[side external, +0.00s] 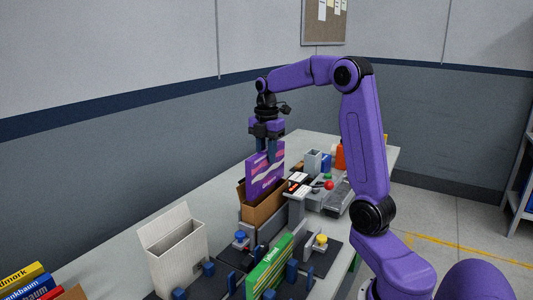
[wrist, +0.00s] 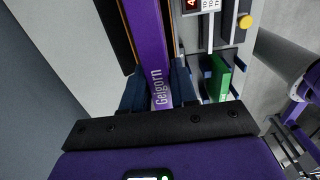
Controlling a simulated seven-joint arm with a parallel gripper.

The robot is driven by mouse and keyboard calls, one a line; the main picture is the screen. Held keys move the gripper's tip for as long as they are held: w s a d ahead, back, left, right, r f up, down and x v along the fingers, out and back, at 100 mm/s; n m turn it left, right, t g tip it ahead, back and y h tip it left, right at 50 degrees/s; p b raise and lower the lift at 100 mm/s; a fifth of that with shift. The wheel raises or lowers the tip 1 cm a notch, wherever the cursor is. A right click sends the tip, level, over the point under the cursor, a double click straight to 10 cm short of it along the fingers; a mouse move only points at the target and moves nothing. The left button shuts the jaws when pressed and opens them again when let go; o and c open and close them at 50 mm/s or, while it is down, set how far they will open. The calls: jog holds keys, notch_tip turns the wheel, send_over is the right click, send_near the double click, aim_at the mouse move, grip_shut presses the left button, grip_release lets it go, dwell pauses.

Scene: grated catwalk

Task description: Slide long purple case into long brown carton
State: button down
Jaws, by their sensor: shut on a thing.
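My gripper (side external: 269,151) is shut on the upper edge of the long purple case (side external: 264,174), which stands upright with white wave marks. The brown carton (side external: 262,214) stands open-topped on the table directly below. The case's lower edge is at the carton mouth and seems to be partly inside; how deep is hidden by the carton wall. In the wrist view the case's spine (wrist: 146,40), lettered "Gelgorn", runs between my gripper's fingers (wrist: 158,92). Thin brown carton edges show on both sides of it.
A white open carton (side external: 178,256) and a green case (side external: 268,266) among blue posts stand nearer the camera. A grey device with a red knob (side external: 328,185) stands right of the brown carton. Books (side external: 28,284) lie at the lower left. Bottles and bins stand behind.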

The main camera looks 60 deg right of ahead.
aim_at(266, 180)
jog(key=shift+f, duration=0.1)
jog(key=shift+f, duration=4.7)
jog(key=c, duration=0.8)
grip_release()
jog(key=shift+w+r, duration=0.15)
